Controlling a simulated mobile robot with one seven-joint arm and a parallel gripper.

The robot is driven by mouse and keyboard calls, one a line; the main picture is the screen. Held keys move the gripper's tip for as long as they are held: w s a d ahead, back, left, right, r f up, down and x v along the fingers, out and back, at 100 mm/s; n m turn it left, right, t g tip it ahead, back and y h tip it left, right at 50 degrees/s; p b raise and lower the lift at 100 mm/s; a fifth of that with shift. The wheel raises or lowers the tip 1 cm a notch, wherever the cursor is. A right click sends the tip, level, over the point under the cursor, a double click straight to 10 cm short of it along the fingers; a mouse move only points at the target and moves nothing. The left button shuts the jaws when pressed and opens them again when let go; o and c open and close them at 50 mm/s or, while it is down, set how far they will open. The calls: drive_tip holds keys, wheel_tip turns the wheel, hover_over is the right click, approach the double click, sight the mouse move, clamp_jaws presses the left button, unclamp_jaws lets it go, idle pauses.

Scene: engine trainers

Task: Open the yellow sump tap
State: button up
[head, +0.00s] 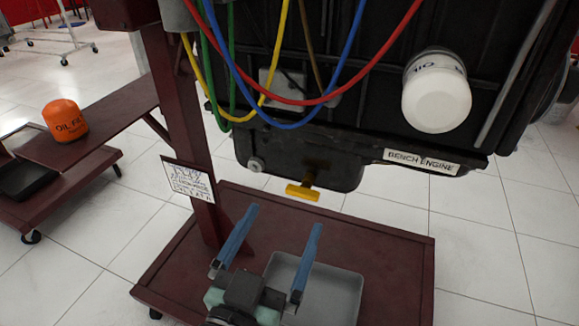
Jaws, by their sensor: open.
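The yellow sump tap (303,191) sticks out below the black sump (300,160) of the bench engine, on a dark stem. Its flat yellow handle lies roughly crosswise in the head view. My gripper (283,218) is below and nearer than the tap, with two long blue fingers pointing up toward it. The fingers are wide apart with nothing between them. The tap is apart from both fingers, beyond their tips.
A grey drain tray (340,290) lies on the dark red stand base (400,265) under the tap. Red, blue, yellow and green cables (270,122) hang above the sump. A white oil filter (437,100) is at right. The red post (182,100) with a card stands at left.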

sight(300, 196)
wheel_tip(300, 196, down, 4)
drive_tip(key=s+a, duration=0.2)
drive_tip(key=shift+g, duration=0.3)
drive_tip(key=x, duration=1.2)
drive_tip(key=shift+w+d, duration=0.25)
drive_tip(key=shift+d, duration=0.15)
drive_tip(key=shift+c, duration=0.3)
drive_tip(key=c, duration=1.2)
drive_tip(key=shift+c, duration=0.2)
